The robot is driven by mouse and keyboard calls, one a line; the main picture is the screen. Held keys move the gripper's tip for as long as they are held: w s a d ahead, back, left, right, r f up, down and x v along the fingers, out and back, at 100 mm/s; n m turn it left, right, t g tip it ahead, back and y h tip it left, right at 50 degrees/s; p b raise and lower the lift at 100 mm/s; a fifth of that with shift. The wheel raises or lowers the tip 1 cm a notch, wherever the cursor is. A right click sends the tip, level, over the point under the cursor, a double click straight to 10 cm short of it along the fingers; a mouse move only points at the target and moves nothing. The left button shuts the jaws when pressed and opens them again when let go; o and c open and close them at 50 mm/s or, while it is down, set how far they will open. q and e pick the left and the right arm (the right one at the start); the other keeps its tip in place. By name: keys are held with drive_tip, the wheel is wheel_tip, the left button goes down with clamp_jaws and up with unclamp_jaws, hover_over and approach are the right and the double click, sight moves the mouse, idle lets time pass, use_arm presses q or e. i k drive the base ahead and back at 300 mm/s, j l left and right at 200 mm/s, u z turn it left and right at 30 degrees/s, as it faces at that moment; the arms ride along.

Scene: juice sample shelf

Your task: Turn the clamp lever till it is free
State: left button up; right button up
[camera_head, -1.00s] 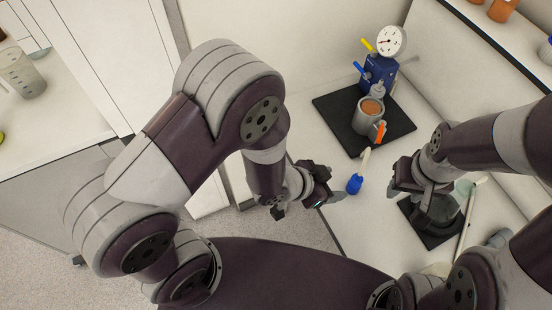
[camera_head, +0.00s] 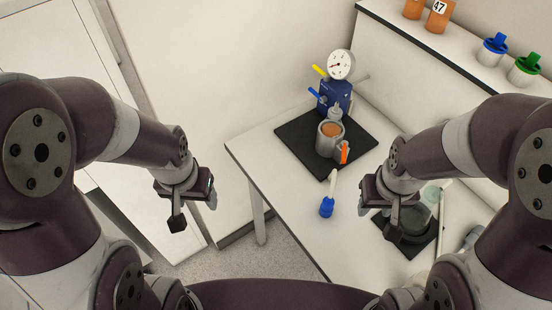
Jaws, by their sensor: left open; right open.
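An orange lever (camera_head: 344,152) sits on the front right side of a grey metal cup (camera_head: 326,146) with orange-brown contents. The cup stands on a black mat (camera_head: 296,135), in front of a blue device (camera_head: 336,92) with a round dial gauge (camera_head: 341,64), a yellow lever (camera_head: 319,70) and a blue lever (camera_head: 314,93). My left gripper (camera_head: 194,210) is open and empty, left of the table and well away from the cup. My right gripper (camera_head: 381,206) is open over the table, below and right of the orange lever, touching nothing I can make out.
A blue-ended brush (camera_head: 327,206) lies on the white table (camera_head: 262,160) in front of the mat. A glass vessel on a dark pad (camera_head: 427,246) is partly hidden by my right gripper. A shelf (camera_head: 440,58) at the right holds orange jars and lidded cups.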

sight(344, 144)
drive_tip(key=z, duration=0.35)
drive_tip(key=i+z, duration=0.2)
drive_tip(key=z, duration=0.2)
drive_tip(key=i+z, duration=0.25)
drive_tip(key=z, duration=0.15)
drive_tip(key=i+j+z, duration=0.1)
drive_tip(key=z, duration=0.35)
drive_tip(key=i+j, duration=0.05)
drive_tip(key=i, duration=0.05)
